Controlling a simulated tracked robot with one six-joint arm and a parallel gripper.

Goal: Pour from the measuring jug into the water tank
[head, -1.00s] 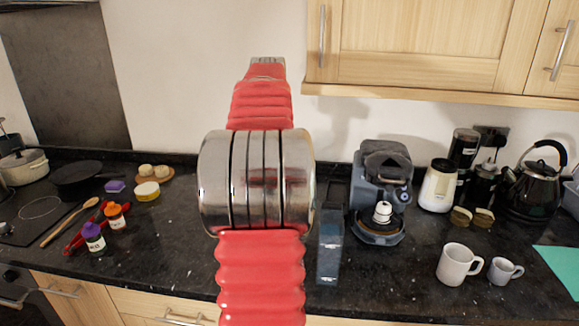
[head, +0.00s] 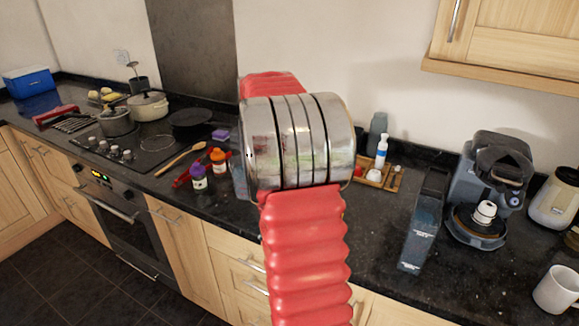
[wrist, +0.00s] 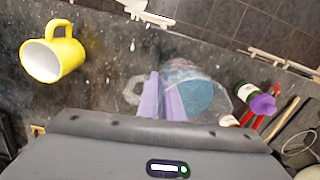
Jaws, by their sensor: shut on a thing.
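In the wrist view, the clear measuring jug (wrist: 212,90) holds blue-tinted liquid and its handle is to the left. My gripper's purple fingers (wrist: 166,98) are closed at the jug's handle side. In the head view my red and metal arm hides my gripper and most or all of the jug. The water tank (head: 422,225) appears to be the tall, narrow, bluish translucent container standing on the dark counter, just left of the coffee machine (head: 488,190). The jug is left of it, apart from it.
The wrist view shows a yellow mug (wrist: 54,50) left of the jug and a purple-capped bottle (wrist: 258,100) to its right. In the head view, a wooden tray with bottles (head: 378,172) stands behind the tank. A white mug (head: 558,290) stands at the right. Pots (head: 148,106) are on the hob.

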